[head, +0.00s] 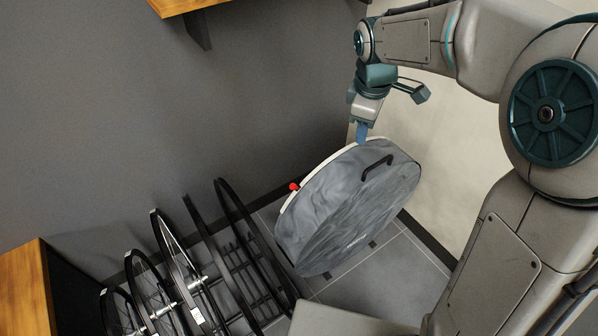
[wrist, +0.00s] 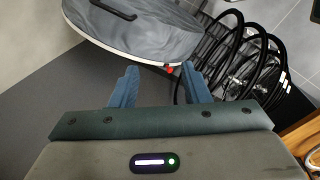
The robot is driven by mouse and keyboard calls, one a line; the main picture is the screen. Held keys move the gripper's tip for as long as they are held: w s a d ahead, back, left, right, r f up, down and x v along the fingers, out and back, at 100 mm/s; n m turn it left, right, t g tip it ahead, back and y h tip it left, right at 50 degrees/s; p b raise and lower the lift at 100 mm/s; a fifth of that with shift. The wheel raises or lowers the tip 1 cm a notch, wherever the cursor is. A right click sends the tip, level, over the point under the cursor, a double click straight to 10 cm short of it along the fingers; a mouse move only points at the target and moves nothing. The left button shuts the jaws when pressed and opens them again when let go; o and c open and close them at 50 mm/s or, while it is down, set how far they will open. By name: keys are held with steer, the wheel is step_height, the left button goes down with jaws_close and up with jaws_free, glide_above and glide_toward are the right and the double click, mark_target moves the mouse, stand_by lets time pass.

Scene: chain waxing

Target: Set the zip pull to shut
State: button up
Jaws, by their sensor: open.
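A grey round wheel bag (head: 350,215) stands on the floor in the corner, with a black handle and a pale zip line along its rim. A small red zip pull (head: 294,187) sits on the left part of that rim in the head view. It also shows in the wrist view (wrist: 169,70), just beyond and between the fingertips. My gripper (head: 361,136) is over the upper end of the bag's rim, to the right of the zip pull. In the wrist view its two blue fingers (wrist: 160,78) are apart with nothing between them. Contact with the bag cannot be told.
Several wheels (head: 175,260) stand in a black rack left of the bag. Wooden-topped furniture (head: 22,275) is at the lower left, and a wooden shelf (head: 180,6) is on the wall above. Tiled floor (head: 385,280) in front of the bag is clear.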

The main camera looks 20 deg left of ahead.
steer(key=w+a+f+n+g+b, duration=0.1)
steer(key=w+a+f+n+b, duration=0.4)
steer(key=a+f, duration=0.55)
steer(key=n+b, duration=0.2)
steer(key=n, duration=0.5)
glide_toward(293, 185)
steer(key=shift+g, duration=0.4)
steer(key=f, duration=0.9)
steer(key=shift+w, duration=0.3)
steer(key=shift+d+r, duration=0.1)
jaws_close()
